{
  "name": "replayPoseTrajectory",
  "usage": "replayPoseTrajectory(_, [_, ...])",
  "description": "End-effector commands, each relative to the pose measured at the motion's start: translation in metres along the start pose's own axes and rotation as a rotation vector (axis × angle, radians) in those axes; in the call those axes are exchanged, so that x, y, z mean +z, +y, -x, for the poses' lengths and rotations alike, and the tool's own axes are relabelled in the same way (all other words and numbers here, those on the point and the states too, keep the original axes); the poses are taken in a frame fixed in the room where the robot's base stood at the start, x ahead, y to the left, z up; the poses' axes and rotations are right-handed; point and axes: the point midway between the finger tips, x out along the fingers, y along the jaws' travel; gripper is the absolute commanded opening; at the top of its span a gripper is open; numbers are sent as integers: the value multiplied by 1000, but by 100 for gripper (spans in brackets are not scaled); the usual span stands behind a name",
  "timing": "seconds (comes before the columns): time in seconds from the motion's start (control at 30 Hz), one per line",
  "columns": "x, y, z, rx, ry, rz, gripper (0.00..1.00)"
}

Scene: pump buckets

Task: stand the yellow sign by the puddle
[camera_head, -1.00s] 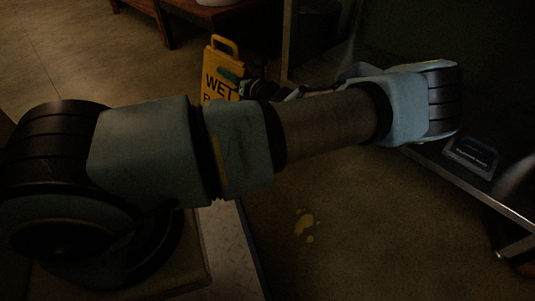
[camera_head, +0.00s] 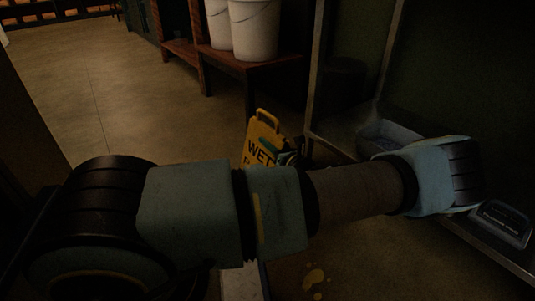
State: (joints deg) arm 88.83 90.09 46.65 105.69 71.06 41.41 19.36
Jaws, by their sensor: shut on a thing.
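The yellow sign (camera_head: 264,138), with black letters reading WET and a handle cut-out at its top, is in the middle of the head view. My arm hides its lower part, so I cannot see whether it touches the floor. My gripper (camera_head: 284,158) is at the sign's right side, shut on it and partly hidden by my arm. The puddle (camera_head: 313,278) shows as small yellow spots on the floor at the bottom, nearer to me than the sign and below my arm.
White buckets (camera_head: 254,30) stand on a wooden bench (camera_head: 262,68) behind the sign. A metal-framed rack is at the right, with a grey tub (camera_head: 388,137) and a dark labelled box (camera_head: 499,223) on it. Open floor (camera_head: 90,85) lies at the left.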

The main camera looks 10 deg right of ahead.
Motion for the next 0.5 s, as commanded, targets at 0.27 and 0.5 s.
replayPoseTrajectory(0.27, [-22,-7,0,1,-2,2,0])
replayPoseTrajectory(0.5, [-24,-7,0,1,-2,1,0])
